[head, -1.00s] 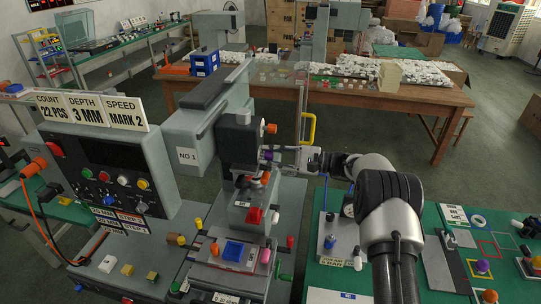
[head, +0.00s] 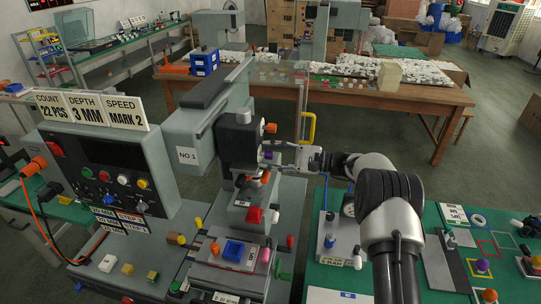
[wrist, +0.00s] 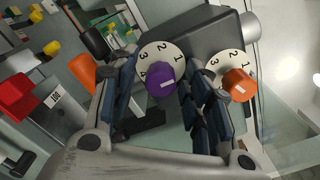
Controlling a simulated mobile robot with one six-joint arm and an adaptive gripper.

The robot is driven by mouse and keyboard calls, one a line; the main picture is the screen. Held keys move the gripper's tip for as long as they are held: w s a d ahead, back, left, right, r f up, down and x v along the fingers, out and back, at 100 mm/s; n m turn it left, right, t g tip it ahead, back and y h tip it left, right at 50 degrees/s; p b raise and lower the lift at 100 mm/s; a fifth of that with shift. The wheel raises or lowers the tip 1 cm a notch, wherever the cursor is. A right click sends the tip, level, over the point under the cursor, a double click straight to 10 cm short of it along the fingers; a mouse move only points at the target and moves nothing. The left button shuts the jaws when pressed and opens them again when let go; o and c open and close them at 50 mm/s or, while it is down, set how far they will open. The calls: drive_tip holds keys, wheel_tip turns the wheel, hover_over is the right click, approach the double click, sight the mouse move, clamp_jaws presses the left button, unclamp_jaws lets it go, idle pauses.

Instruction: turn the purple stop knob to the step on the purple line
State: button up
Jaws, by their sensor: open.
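The purple stop knob (wrist: 161,80) sits on a round white dial (wrist: 150,55) numbered 1 to 4 in the wrist view. A pale pointer mark shows on its face; I cannot tell surely which number it faces. My gripper (wrist: 162,72) is open, with one finger on each side of the knob; contact is unclear. In the head view the knob (head: 268,155) is a small purple spot on the printer's right side, with my gripper (head: 302,158) to its right. Small step labels (head: 118,219) hang below the control panel, too small to read surely.
An orange knob (wrist: 238,85) with its own numbered dial is close to my right finger in the wrist view. An orange cone-like part (wrist: 83,72) lies left of the fingers. A yellow handle (head: 309,128) stands behind my gripper. Cards (head: 87,109) top the control panel.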

drive_tip(key=s+d, duration=0.2)
drive_tip(key=d, duration=0.9)
drive_tip(key=shift+d, duration=0.3)
drive_tip(key=shift+s+r, duration=0.1)
drive_tip(key=shift+s, duration=0.05)
idle(0.5)
